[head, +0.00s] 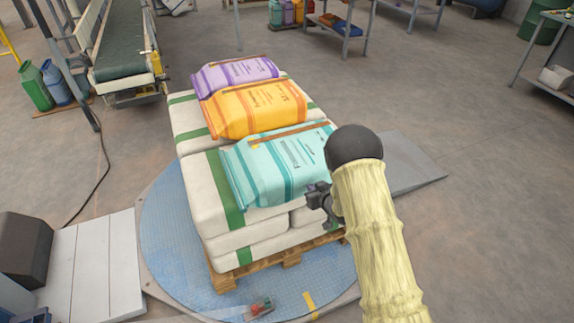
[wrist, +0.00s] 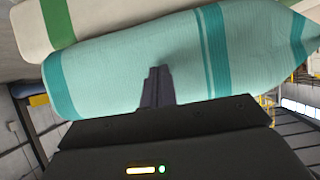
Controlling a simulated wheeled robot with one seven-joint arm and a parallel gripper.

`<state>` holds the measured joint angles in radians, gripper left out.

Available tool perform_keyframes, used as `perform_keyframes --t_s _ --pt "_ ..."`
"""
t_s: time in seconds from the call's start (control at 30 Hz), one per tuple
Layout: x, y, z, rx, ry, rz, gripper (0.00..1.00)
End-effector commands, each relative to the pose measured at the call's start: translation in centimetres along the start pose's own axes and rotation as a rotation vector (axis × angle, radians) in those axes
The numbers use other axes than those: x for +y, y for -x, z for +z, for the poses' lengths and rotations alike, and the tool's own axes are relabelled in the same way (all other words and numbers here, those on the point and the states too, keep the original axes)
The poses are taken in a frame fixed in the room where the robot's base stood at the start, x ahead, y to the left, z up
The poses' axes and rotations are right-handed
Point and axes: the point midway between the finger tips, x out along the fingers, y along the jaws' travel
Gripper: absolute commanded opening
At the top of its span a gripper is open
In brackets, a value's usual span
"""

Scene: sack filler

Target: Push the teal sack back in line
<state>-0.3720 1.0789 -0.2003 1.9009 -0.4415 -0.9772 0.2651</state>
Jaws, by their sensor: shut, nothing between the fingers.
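The teal sack (head: 278,165) lies on top of a stack of white sacks with green bands (head: 215,190), nearest to me in a row of three. Its near long side hangs a little over the front of the stack. My gripper (head: 325,203) is at the sack's near right side, partly hidden by my arm. In the wrist view my gripper's shut fingers (wrist: 157,88) point at the teal sack (wrist: 135,70) and overlap its side. I cannot tell whether they touch it. Nothing is between the fingers.
An orange sack (head: 258,107) and a purple sack (head: 235,74) lie behind the teal one. The stack stands on a wooden pallet (head: 285,262) on a round blue turntable (head: 165,235). A conveyor (head: 122,45) is at the back left. A grey ramp (head: 405,160) lies right.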

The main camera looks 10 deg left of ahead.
Motion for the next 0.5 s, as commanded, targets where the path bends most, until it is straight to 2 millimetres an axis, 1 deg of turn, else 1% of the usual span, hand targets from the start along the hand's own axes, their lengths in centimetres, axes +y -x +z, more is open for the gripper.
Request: perform_keyframes --t_s 0.5 --pt "-0.06 -0.81 -0.47 0.003 0.000 -0.001 0.00"
